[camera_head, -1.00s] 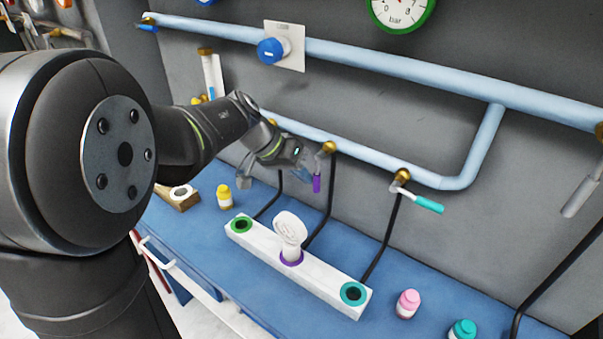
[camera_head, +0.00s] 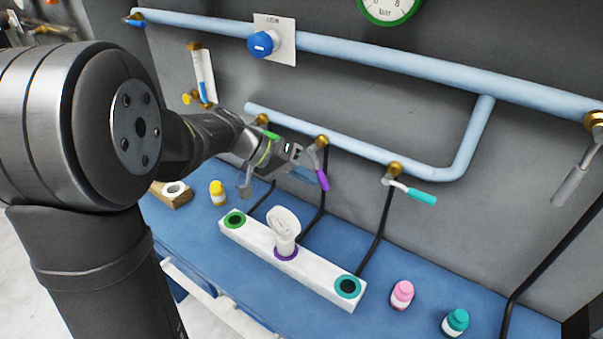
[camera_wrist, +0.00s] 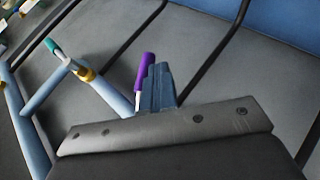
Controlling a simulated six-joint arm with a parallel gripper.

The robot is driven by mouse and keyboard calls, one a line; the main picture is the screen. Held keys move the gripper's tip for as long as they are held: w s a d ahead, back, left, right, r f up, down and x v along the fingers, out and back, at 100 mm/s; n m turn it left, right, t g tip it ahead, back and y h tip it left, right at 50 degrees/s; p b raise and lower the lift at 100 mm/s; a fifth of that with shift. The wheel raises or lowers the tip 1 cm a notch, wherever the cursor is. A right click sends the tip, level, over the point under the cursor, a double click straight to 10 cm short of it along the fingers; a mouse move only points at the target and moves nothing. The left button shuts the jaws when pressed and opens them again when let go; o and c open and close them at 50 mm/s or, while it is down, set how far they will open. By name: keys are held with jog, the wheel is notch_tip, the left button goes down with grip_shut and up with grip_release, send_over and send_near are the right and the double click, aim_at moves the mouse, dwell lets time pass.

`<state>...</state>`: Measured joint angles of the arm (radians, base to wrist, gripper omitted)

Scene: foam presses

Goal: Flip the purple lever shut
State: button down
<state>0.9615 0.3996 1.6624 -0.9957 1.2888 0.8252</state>
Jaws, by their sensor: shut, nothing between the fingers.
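The purple lever (camera_head: 322,178) hangs from a brass valve (camera_head: 321,142) on the lower light-blue pipe. In the head view it slants down and to the right. In the wrist view the purple lever (camera_wrist: 144,72) stands just left of my gripper (camera_wrist: 160,75), close to the fingers; I cannot tell whether they touch. My gripper (camera_head: 305,172) is shut and empty, to the left of the lever in the head view. The upper part of the lever near the valve is partly hidden by the gripper.
A teal lever (camera_head: 420,196) sits on the valve to the right, and a green lever (camera_head: 270,134) is to the left behind my arm. Below, a white block (camera_head: 320,276) holds a white bottle-like piece (camera_head: 285,225). Pink (camera_head: 401,295) and teal (camera_head: 456,322) bottles stand on the blue bench.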

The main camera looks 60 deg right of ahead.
jog(key=s+g, duration=0.1)
jog(key=s+n+g, duration=0.1)
jog(key=g, duration=0.1)
jog(key=shift+r+h, duration=0.15)
jog(key=shift+h, duration=0.15)
jog(key=shift+s+r+n+g+h, duration=0.4)
jog(key=shift+s+r+n+g, duration=0.1)
jog(key=shift+s+r+g, duration=0.75)
dwell(1.7)
dwell(0.8)
jog(key=v, duration=1.7)
jog(key=shift+w, duration=0.2)
jog(key=shift+s, duration=0.15)
